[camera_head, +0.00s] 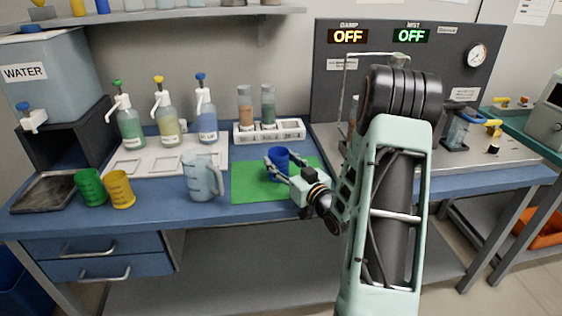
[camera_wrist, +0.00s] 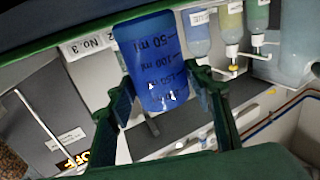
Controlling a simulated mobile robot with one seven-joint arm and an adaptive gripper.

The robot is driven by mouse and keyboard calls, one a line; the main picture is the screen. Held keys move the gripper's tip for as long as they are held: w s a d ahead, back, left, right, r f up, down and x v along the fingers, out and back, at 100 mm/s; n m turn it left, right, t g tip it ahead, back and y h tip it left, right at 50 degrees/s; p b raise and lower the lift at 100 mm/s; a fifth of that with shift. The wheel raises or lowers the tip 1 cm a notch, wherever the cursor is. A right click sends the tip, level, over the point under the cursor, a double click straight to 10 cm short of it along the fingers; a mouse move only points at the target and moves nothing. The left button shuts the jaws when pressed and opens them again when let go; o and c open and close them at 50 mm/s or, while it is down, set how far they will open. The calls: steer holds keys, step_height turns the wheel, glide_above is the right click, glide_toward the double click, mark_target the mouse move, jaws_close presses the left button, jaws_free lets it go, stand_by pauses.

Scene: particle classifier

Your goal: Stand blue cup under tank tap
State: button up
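The blue cup (camera_head: 279,164) is over the green mat (camera_head: 245,188) on the bench. My gripper (camera_head: 282,163) reaches in from the right with a finger on each side of it. In the wrist view the cup (camera_wrist: 155,62) fills the space between my two fingers (camera_wrist: 163,85), its volume marks facing me. Whether the fingers press on it, and whether it touches the mat, I cannot tell. The water tank (camera_head: 55,75) stands on a dark stand at the far left, its blue-handled tap (camera_head: 32,118) sticking out over the front.
A grey tray (camera_head: 45,192) lies below the tap. A green cup (camera_head: 90,188) and a yellow cup (camera_head: 120,189) stand right of it. A clear jug (camera_head: 203,178) stands between them and the mat. Pump bottles (camera_head: 166,122) stand behind on a white rack.

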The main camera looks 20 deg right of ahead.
steer(key=shift+o, duration=0.9)
steer(key=shift+r, duration=0.2)
